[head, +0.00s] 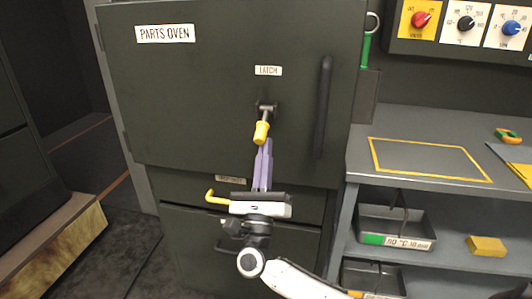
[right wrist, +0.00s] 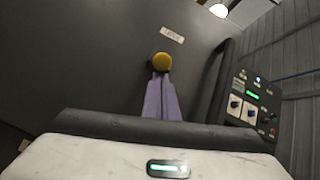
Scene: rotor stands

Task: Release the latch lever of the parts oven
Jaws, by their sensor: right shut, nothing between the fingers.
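The parts oven (head: 220,90) is a dark cabinet with its door closed. Its latch lever (head: 262,130) has a yellow grip that hangs down from a dark pivot under the "LATCH" label. The yellow grip end (right wrist: 162,61) also shows in the right wrist view. My right gripper (head: 264,146) is shut and empty, its purple fingers pointing up, with the tips at the lower end of the yellow grip. In the right wrist view the fingertips (right wrist: 161,78) lie just below the grip; I cannot tell whether they touch it. My left gripper is not in view.
A dark vertical door handle (head: 324,108) stands right of the latch. A yellow lever (head: 216,197) sticks out below the door, left of my gripper. A grey bench (head: 440,122) with shelves and a metal tray (head: 395,222) stands at right. A knob panel (head: 464,25) is above it.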

